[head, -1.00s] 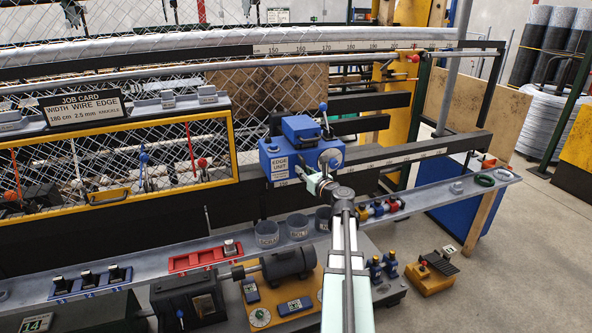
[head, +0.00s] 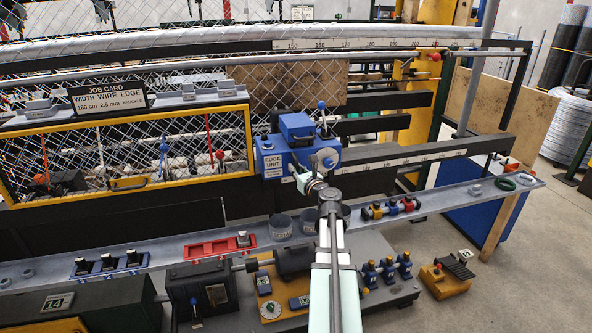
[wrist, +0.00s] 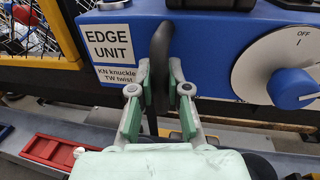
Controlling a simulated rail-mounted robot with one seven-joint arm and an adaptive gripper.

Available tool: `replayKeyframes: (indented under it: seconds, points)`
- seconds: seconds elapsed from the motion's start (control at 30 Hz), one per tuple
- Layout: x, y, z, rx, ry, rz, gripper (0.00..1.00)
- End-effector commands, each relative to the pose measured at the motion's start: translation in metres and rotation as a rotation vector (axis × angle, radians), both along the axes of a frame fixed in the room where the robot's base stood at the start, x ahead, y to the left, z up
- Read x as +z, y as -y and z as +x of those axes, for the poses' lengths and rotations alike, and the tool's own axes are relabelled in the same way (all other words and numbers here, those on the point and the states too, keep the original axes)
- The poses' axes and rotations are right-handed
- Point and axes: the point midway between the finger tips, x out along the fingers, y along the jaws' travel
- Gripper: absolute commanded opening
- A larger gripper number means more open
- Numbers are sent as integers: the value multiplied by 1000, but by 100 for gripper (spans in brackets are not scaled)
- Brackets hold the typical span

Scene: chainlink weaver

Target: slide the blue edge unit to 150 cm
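The blue edge unit (head: 285,160) sits on the rail just right of the yellow-framed panel, with a blue-knobbed lever on top. In the wrist view, its blue front (wrist: 216,55) has an EDGE UNIT label, a black upright handle (wrist: 160,45) and a dial (wrist: 285,70) with OFF at the top. My gripper (wrist: 161,80) has one finger on each side of the handle and is shut on it. The 150 mark (head: 292,45) shows on the upper scale.
The yellow-framed panel (head: 130,198) stands close to the unit's left side. Below runs a grey shelf (head: 440,206) with cups, a red tray (head: 220,247) and small coloured parts. The rail right of the unit is clear.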

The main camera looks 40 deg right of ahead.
Motion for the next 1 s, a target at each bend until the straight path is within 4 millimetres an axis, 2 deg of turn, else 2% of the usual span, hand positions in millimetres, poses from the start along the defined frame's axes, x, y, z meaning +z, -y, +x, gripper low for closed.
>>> replayKeyframes:
  seconds: [0.03, 0.07, 0.47, 0.67, 1.0]
  points:
    - [0, -4, 2, 10, -1, 1, 33]
    - [0, -4, 2, 9, 0, 1, 41]
    - [0, -3, -4, 3, 0, 1, 41]
    - [0, -13, -30, 3, 0, 1, 41]
    - [0, -33, -90, 5, 0, 1, 41]
